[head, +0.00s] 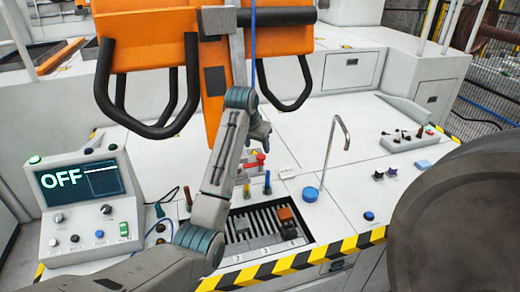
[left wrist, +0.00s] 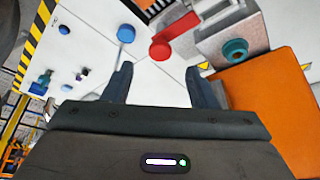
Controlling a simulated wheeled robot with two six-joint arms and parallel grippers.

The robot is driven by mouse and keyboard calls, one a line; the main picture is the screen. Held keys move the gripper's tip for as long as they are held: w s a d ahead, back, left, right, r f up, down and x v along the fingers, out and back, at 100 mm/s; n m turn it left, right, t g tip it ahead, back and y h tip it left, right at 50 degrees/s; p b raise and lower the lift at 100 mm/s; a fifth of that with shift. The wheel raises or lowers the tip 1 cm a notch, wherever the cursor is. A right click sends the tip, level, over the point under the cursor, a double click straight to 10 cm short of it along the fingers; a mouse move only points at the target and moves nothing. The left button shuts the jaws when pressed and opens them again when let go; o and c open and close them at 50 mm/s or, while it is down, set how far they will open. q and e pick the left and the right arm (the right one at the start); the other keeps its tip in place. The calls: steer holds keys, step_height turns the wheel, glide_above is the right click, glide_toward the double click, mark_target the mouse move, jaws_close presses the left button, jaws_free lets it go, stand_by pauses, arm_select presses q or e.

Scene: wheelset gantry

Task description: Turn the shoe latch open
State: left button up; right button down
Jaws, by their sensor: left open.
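A red handle with a round end (left wrist: 160,49), which looks like the shoe latch, is fixed beside a grey block (left wrist: 222,35) with a teal knob. In the head view the red handle (head: 260,158) is small, just below my left gripper. My left gripper (head: 262,132) is partly hidden behind its own arm in that view. In the left wrist view its two fingers (left wrist: 159,68) are apart and nothing is between them. The red round end is just past the fingertips, apart from them as far as I can tell. My right gripper is not in view.
An orange frame with black loop handles (head: 140,90) hangs close behind the arm. A bent metal pipe (head: 333,150) and blue knob (head: 310,194) stand to the right. A slotted tray (head: 262,222) and an OFF console (head: 85,200) are in front.

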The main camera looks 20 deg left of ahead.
mark_target(261, 156)
arm_select(q)
steer(key=p+x, duration=0.1)
steer(key=x, duration=0.3)
steer(key=shift+w+f, duration=0.15)
steer(key=shift+p+x, duration=0.35)
steer(key=shift+x, duration=0.55)
steer(key=shift+c, duration=1)
steer(key=c, duration=0.8)
steer(key=shift+o, duration=0.2)
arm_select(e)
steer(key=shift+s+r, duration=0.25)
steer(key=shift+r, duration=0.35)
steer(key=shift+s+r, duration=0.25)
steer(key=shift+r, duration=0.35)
